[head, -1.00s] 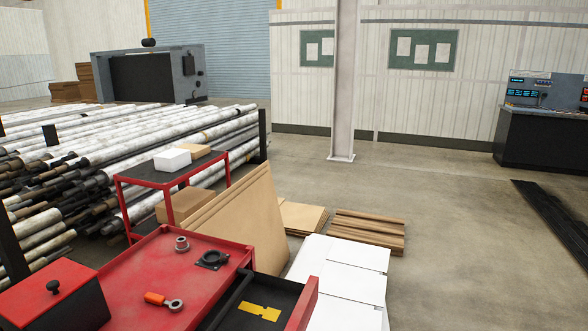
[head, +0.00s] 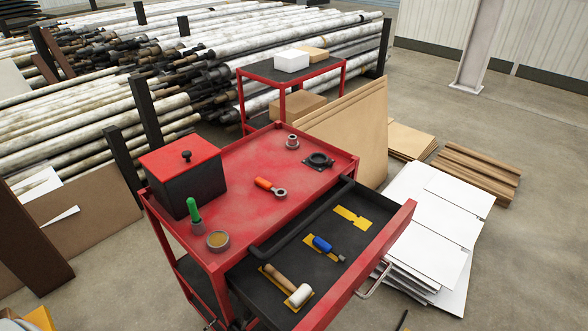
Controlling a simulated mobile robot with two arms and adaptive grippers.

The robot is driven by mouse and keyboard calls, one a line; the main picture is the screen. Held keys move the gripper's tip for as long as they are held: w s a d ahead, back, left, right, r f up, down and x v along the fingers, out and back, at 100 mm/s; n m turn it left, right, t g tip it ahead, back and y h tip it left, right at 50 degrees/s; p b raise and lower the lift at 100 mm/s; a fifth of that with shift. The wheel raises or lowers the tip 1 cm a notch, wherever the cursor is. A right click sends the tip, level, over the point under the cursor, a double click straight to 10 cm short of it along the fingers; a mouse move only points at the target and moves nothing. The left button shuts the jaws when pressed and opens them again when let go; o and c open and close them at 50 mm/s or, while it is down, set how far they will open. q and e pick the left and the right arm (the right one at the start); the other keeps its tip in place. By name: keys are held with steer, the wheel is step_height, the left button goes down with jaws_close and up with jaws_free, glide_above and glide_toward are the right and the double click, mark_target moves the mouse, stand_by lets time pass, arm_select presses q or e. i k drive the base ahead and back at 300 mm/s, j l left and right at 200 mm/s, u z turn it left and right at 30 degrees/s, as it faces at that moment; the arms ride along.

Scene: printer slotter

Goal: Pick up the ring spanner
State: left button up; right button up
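The ring spanner (head: 269,186), with an orange handle and a grey ring end, lies flat on the red top of the tool cart (head: 235,165). Its ring end points right, towards the open drawer. The drawer (head: 385,247) is pulled out at the cart's front right. In it lie a blue-handled tool (head: 323,245) and a wooden-handled mallet (head: 287,285), both on yellow shapes. A bare yellow shape (head: 352,217) shows nearer the drawer's far end. Neither of my grippers can be made out in the head view.
A black box with a red lid (head: 182,183), a green-handled tool (head: 194,214), a round ring (head: 218,240), a metal collar (head: 292,141) and a black flanged part (head: 318,160) stand around the spanner. White sheets (head: 428,225) are stacked right of the drawer.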

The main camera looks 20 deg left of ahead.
mark_target(266, 185)
steer(key=l+u, duration=0.2)
steer(key=u, duration=0.15)
steer(key=l+u, duration=0.15)
steer(key=u, duration=0.15)
steer(key=l+u, duration=0.2)
steer(key=u, duration=0.15)
